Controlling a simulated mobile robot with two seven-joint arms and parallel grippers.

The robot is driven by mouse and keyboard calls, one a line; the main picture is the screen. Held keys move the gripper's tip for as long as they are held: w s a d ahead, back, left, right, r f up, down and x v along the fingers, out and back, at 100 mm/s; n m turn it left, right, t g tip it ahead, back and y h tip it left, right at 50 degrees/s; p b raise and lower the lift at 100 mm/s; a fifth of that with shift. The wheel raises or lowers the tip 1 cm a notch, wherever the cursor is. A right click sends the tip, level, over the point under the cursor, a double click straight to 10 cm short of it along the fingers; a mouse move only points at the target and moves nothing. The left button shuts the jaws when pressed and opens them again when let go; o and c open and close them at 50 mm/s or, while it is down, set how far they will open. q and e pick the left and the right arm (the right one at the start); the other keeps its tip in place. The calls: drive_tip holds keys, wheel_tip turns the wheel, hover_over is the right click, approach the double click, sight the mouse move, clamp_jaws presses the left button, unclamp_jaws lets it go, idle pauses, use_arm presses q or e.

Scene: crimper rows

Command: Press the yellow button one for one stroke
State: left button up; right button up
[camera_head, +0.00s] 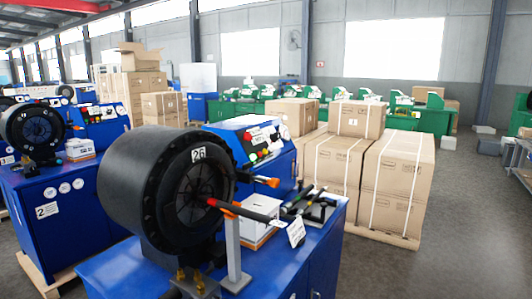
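A blue crimping machine (322,262) stands in front, with a large black round head (150,180) marked 26. Its sloped blue control panel (240,128) is behind the head and carries small red and green buttons (258,153) and white round gauges. The buttons are too small for me to tell surely which one is yellow. Neither of my grippers shows in the head view, and nothing is seen touching the panel.
A second blue machine (45,210) stands left. Strapped cartons (392,185) on a pallet stand behind right. The grey floor (460,235) at right is clear.

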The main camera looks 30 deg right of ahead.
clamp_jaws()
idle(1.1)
